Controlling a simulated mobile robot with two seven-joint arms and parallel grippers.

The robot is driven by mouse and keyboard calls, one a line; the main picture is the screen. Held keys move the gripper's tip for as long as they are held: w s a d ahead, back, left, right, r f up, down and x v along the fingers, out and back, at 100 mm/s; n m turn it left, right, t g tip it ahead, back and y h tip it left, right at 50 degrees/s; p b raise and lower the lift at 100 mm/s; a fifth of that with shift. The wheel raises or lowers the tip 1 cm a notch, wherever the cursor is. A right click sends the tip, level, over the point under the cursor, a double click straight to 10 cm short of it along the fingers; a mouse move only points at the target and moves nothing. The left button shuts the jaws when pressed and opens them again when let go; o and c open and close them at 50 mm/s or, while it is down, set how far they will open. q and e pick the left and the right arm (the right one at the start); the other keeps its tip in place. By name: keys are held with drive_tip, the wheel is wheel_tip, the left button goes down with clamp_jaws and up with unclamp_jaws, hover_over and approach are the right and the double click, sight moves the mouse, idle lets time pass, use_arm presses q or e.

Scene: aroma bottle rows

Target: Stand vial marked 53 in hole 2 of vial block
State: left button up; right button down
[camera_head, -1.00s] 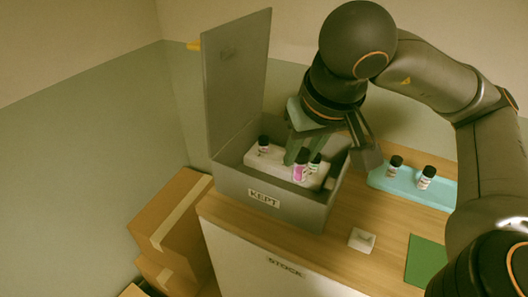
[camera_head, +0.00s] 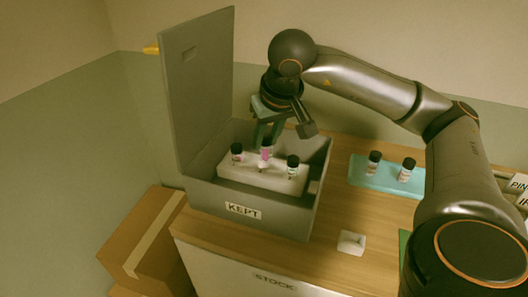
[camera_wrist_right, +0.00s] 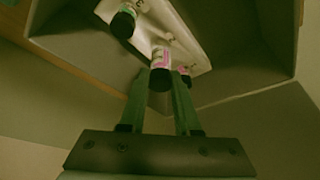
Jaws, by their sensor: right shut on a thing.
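A vial with a pink and white label and black cap (camera_head: 265,152) is held upright in my right gripper (camera_head: 267,137). It also shows between the fingertips in the wrist view (camera_wrist_right: 160,68). Its number is too small to read. It is over the middle of the white vial block (camera_head: 245,179), between two standing vials. I cannot tell whether its base is in a hole. One dark-capped vial (camera_head: 237,155) stands at the block's left, another with a greenish label (camera_head: 292,168) at its right. My left gripper is out of view.
The block lies inside a grey box marked KEPT (camera_head: 255,225), its lid (camera_head: 200,85) standing open at the left. A teal rack (camera_head: 385,185) with two vials stands at the right. A small white piece (camera_head: 351,243) lies on the wooden top.

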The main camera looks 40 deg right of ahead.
sight(264, 152)
drive_tip(key=shift+w+d+f, duration=0.2)
drive_tip(key=shift+w+f, duration=0.25)
drive_tip(key=shift+f, duration=0.1)
drive_tip(key=shift+w+f, duration=0.15)
drive_tip(key=shift+f, duration=1.55)
drive_tip(key=shift+f+b, duration=0.1)
drive_tip(key=shift+b, duration=0.2)
drive_tip(key=shift+f, duration=0.15)
drive_tip(key=c, duration=0.6)
unclamp_jaws()
